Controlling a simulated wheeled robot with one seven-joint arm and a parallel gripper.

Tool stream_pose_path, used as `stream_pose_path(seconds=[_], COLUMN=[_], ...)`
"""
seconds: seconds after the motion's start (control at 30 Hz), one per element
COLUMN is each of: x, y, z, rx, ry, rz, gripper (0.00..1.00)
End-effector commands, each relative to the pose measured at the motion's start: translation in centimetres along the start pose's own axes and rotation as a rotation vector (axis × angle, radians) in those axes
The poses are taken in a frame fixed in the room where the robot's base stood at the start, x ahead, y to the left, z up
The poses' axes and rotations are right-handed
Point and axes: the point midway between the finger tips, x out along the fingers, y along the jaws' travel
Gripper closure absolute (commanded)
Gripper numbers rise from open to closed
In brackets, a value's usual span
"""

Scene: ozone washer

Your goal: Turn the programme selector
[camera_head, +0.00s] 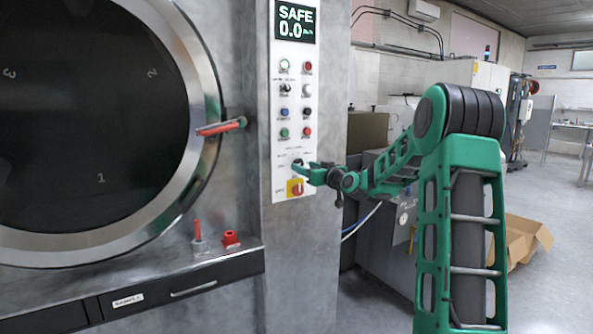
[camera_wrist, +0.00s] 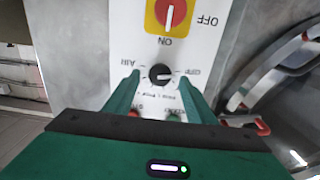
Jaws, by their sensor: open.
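A round black selector knob (camera_wrist: 160,73) with a white pointer mark sits on the white control panel (camera_wrist: 115,50). Lettering surrounds it, upside down in the wrist view and only partly readable, so I cannot confirm its name. My gripper (camera_wrist: 158,80) is open, its two green fingers pointing at the panel on either side of the knob. I see gaps beside the knob, and no clear contact. In the head view my gripper (camera_head: 309,172) is at the lower part of the panel, by the knob (camera_head: 297,163), which it partly hides.
A red-and-yellow OFF/ON switch (camera_head: 295,188) is just below the knob. Several buttons and another black knob (camera_head: 285,89) are above, under the display (camera_head: 295,21) reading SAFE 0.0. The round washer door (camera_head: 205,75) with red handle (camera_head: 220,127) is left. Cardboard boxes (camera_head: 520,240) lie right.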

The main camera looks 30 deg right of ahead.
Motion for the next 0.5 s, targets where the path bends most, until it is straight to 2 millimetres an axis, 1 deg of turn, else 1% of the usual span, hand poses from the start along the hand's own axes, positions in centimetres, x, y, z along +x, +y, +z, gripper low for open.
stream_pose_path(seconds=[0.03,0.2,0.5], x=[0.7,1.9,2.3], y=[0.0,0.1,0.0], z=[0.0,0.0,0.0], rx=[0.0,0.001,0.001], ry=[0.0,0.0,-0.001], rz=[-0.002,0.0,0.0], gripper=[0.5,0.5,0.5])
